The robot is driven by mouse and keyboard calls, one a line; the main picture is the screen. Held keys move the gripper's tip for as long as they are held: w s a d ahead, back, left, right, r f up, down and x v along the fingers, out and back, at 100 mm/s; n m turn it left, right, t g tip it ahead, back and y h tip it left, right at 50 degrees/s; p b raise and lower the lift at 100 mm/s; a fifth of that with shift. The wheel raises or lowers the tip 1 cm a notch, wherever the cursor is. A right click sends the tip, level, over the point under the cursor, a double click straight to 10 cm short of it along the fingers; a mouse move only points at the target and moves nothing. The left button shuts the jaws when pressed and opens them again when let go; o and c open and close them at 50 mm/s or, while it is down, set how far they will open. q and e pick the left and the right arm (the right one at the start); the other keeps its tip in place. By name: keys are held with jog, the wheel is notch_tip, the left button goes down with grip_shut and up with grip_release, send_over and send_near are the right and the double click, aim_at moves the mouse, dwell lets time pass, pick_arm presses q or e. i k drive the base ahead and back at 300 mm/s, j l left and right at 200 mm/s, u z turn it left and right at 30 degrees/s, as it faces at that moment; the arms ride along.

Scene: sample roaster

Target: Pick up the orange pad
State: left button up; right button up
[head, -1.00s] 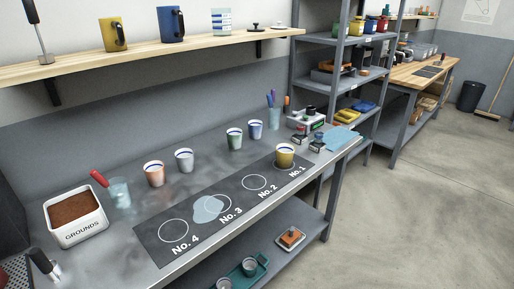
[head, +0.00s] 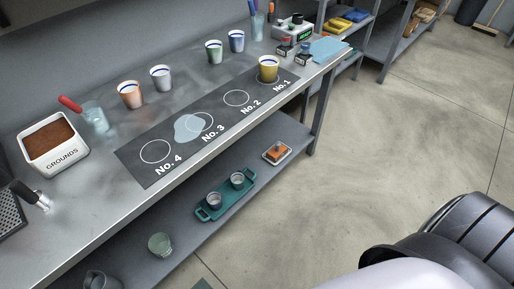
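The orange pad (head: 276,152) sits in a small pale tray (head: 287,158) on the lower shelf, near its right end, in the head view. Neither gripper shows in the head view. A dark, ribbed rounded part and a pale surface at the lower right look like my own body.
The teal tray (head: 211,216) with two small cups is left of the pad on the lower shelf (head: 195,250). The counter's front edge (head: 215,147) overhangs the shelf. Open floor (head: 370,150) lies to the right.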

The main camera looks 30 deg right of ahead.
aim_at(278, 152)
jog(key=i+l+u, duration=0.2)
jog(key=l, duration=0.45)
jog(key=i+l+u, duration=0.2)
jog(key=l, duration=0.45)
jog(key=l+u, duration=0.2)
jog(key=l, duration=0.45)
